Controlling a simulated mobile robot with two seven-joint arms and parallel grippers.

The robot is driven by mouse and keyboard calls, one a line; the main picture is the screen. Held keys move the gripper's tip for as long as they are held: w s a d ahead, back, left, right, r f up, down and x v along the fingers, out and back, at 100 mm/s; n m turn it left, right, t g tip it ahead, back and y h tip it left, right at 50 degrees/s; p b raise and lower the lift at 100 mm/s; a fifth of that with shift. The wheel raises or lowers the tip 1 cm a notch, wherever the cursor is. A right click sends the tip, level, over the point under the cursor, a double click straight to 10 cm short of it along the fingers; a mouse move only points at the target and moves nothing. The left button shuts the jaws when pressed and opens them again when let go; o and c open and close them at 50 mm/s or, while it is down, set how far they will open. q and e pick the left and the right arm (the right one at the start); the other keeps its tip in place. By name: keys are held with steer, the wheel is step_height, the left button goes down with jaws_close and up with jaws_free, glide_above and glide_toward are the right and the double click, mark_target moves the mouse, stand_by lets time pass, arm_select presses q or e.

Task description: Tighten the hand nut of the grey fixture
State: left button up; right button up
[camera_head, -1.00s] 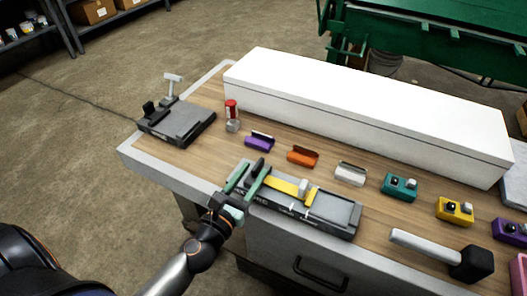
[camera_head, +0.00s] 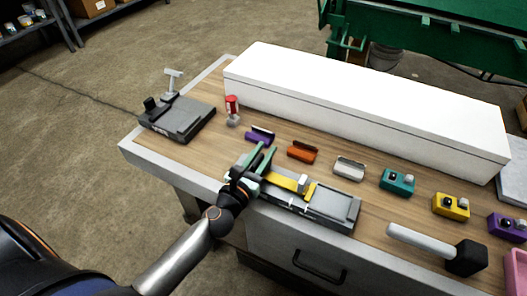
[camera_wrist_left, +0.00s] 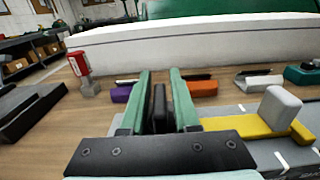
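A long grey fixture (camera_head: 333,205) lies along the table's front edge. A yellow bar (camera_head: 284,182) lies on it, with a light grey knob (camera_head: 302,184) upright near its right end; the knob also shows in the left wrist view (camera_wrist_left: 281,108). I cannot tell surely which part is the hand nut. My left gripper (camera_head: 259,159) is at the fixture's left end. In the left wrist view its green fingers (camera_wrist_left: 160,85) stand apart on either side of a black upright piece (camera_wrist_left: 159,108), with a narrow gap visible. My right gripper is not in view.
A darker grey fixture (camera_head: 180,120) with a T-handle stands at the left corner, near a red-topped item (camera_head: 232,108). Small purple, orange and white channel pieces lie behind the long fixture. A long white box (camera_head: 360,100) closes off the back. A mallet (camera_head: 465,257) lies right.

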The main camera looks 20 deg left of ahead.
arm_select(q)
jaws_close()
